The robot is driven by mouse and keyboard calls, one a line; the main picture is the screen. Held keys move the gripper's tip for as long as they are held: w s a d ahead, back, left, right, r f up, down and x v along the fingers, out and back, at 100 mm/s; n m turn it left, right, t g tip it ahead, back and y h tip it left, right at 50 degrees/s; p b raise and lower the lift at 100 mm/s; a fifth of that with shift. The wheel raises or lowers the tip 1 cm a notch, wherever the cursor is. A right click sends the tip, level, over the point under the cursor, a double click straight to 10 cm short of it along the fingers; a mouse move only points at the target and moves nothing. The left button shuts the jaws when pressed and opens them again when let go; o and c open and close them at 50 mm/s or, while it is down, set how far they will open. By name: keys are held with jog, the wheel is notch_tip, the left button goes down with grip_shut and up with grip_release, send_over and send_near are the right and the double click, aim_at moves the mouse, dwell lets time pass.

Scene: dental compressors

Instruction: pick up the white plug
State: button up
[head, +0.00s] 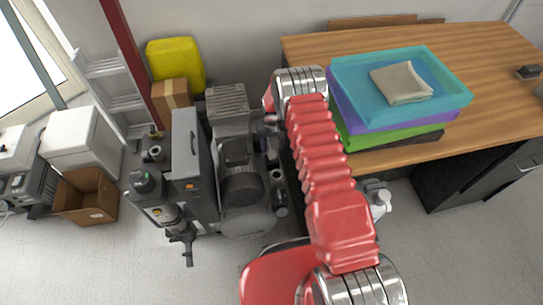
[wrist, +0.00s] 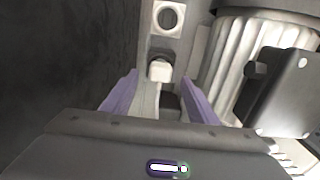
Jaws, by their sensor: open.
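In the wrist view, a small white plug (wrist: 160,71) sits on a pale grey narrow part of the machine, just below a square light fitting with a dark round hole (wrist: 168,18). My gripper (wrist: 159,77) is open, with its two purple fingers pointing toward the plug. The plug shows in the gap between the fingertips, nearer the middle than either finger. I cannot tell whether the tips are level with it or short of it. No finger visibly touches it. In the head view I cannot make out the plug or my fingers near my red arm.
A ribbed pale motor housing (wrist: 240,60) and a dark box (wrist: 287,90) stand close on the right in the wrist view. The compressor (head: 240,185) stands left of my arm. A wooden desk (head: 490,60) with stacked trays (head: 350,92) is at right.

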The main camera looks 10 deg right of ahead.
aim_at(272, 152)
dwell(0.3)
jog(key=shift+f, duration=2.65)
jog(key=c, duration=1.1)
jog(key=shift+c, duration=0.2)
jog(key=shift+r, duration=5.05)
